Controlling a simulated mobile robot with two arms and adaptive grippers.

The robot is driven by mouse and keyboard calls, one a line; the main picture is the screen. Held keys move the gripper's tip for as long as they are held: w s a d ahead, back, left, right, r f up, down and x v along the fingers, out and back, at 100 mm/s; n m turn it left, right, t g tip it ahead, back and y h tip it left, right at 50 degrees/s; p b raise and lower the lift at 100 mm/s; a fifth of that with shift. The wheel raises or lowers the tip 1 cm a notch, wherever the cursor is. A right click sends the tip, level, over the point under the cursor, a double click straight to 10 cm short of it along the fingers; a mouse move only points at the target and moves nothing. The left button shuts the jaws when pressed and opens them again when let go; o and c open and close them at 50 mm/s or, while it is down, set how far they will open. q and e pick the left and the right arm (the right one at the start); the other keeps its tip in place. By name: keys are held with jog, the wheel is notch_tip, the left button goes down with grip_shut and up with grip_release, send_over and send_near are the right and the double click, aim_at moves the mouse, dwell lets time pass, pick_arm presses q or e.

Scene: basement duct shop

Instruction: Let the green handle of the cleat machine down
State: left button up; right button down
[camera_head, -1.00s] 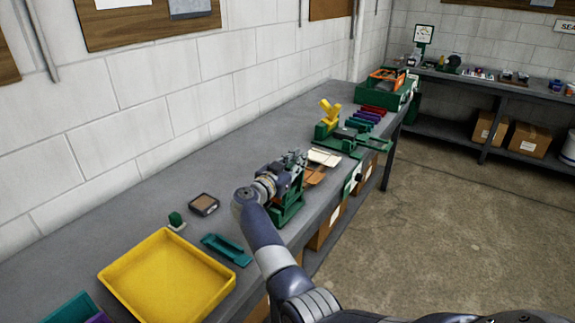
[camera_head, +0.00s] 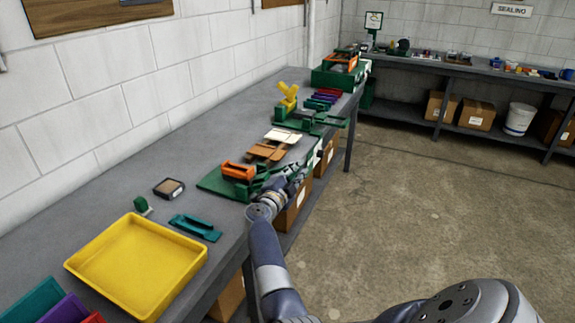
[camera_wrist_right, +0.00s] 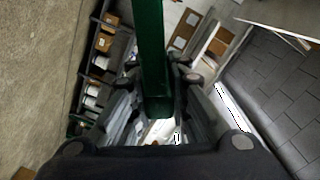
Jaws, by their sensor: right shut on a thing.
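The cleat machine stands on the near bench, with a flat green base (camera_head: 212,184) and an orange block (camera_head: 238,171) on it. My right gripper (camera_head: 284,184) is at the machine's aisle side, by the bench's front edge. In the right wrist view, the green handle (camera_wrist_right: 151,50) is a straight bar running between the two fingers, and the right gripper (camera_wrist_right: 160,78) is shut on it. In the head view the gripper covers most of the handle, so its exact angle is hard to tell. My left gripper is not in view.
A yellow tray (camera_head: 137,265), a teal piece (camera_head: 195,227) and a small dark-framed box (camera_head: 169,188) lie nearer on the bench. Brown pieces (camera_head: 267,152) and a green tool with a yellow lever (camera_head: 288,97) lie beyond. The aisle floor (camera_head: 400,220) is clear.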

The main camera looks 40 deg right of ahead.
notch_tip(320, 180, down, 10)
jog(key=s+m+b, duration=0.1)
jog(key=m+b, duration=0.3)
jog(key=b, duration=0.3)
jog(key=shift+s+d+r+m, duration=0.25)
jog(key=shift+m, duration=0.05)
jog(key=shift+f, duration=0.1)
jog(key=c, duration=1.5)
grip_release()
jog(key=shift+w, duration=0.15)
